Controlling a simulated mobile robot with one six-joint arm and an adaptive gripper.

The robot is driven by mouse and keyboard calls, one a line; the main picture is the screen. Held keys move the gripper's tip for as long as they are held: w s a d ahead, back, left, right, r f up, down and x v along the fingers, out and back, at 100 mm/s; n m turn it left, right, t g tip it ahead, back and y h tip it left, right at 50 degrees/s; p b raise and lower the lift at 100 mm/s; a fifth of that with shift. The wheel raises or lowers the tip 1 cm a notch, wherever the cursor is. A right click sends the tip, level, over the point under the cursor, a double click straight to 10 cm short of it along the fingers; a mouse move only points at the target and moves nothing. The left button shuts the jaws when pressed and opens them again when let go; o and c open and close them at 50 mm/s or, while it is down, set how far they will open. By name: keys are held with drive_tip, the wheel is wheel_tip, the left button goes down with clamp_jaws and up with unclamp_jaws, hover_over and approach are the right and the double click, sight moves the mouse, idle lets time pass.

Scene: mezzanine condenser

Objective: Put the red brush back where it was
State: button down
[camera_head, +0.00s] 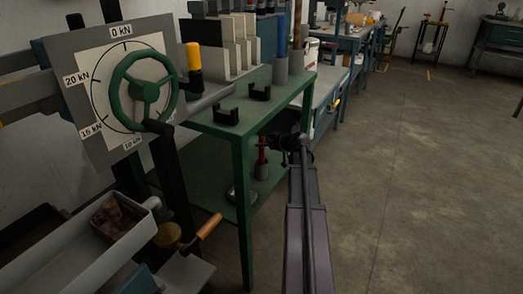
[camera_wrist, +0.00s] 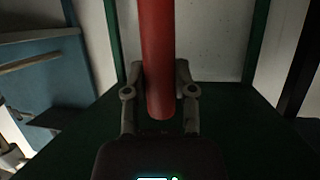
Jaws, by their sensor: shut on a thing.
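The red brush (camera_head: 262,156) stands upright at the lower shelf of the green table, with a grey part (camera_head: 262,172) below its red handle. My gripper (camera_head: 274,143) reaches in under the tabletop from the right and is shut on the handle. In the wrist view the red handle (camera_wrist: 158,60) lies between both fingers, with its rounded free end near the palm. Its grey part is outside that view. I cannot tell whether the brush touches the lower shelf (camera_head: 215,172).
The green tabletop (camera_head: 235,108) is just above my gripper and its green leg (camera_head: 244,215) stands to the left. On top are two black brackets (camera_head: 227,115), a blue upright rod (camera_head: 281,35) in a grey cup and a brown rod (camera_head: 297,25). The floor (camera_head: 420,150) at right is clear.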

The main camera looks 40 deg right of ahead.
drive_tip(key=shift+f, duration=0.55)
drive_tip(key=shift+f+b, duration=0.15)
drive_tip(key=shift+b, duration=0.25)
drive_tip(key=shift+c, duration=2.2)
unclamp_jaws()
drive_tip(key=shift+r+p, duration=0.3)
drive_tip(key=p+v, duration=0.4)
drive_tip(key=v, duration=0.8)
drive_tip(key=shift+f, duration=0.15)
